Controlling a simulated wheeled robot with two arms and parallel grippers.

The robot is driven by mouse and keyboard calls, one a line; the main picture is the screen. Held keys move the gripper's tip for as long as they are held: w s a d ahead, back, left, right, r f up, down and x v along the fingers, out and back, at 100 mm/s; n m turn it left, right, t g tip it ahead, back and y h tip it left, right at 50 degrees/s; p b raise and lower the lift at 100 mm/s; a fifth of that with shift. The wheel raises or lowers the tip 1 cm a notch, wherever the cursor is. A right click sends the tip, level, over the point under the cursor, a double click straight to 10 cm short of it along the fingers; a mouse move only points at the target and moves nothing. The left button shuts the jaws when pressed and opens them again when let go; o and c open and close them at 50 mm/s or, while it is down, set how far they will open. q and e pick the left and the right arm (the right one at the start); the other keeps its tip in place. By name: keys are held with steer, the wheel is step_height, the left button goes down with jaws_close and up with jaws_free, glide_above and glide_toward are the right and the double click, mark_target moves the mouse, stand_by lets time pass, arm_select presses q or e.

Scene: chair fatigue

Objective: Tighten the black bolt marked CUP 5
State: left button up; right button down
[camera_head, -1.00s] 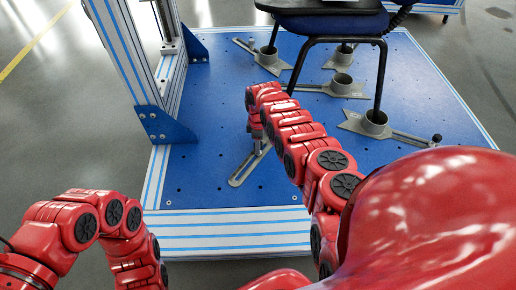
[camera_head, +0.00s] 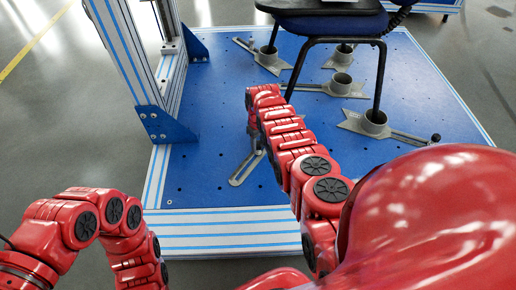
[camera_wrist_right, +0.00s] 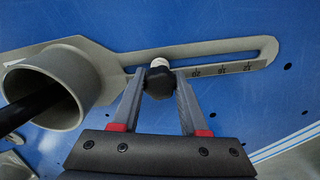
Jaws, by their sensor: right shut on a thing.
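The black bolt (camera_wrist_right: 158,84) sits at the slotted arm of a grey cup bracket (camera_wrist_right: 215,55) in the right wrist view. Its CUP 5 mark cannot be read. My right gripper (camera_wrist_right: 159,78) is shut on the bolt's dark head, one finger on each side. A pale round piece shows just beyond the head. The bracket's grey cup (camera_wrist_right: 72,85) stands to the left with a black chair leg in it. In the head view, the slotted end of this bracket (camera_head: 244,169) shows, while my right arm hides the bolt. My left gripper is not in view.
The blue base plate (camera_head: 205,165) carries several other cup brackets, one at the right (camera_head: 374,121) holding a chair leg. The chair seat (camera_head: 330,22) stands over the plate. An upright frame post (camera_head: 125,55) rises at the left. The plate's front left area is bare.

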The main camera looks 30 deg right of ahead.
steer(key=m, duration=0.4)
steer(key=shift+c, duration=2.2)
jaws_free()
steer(key=n, duration=0.3)
steer(key=shift+n, duration=0.4)
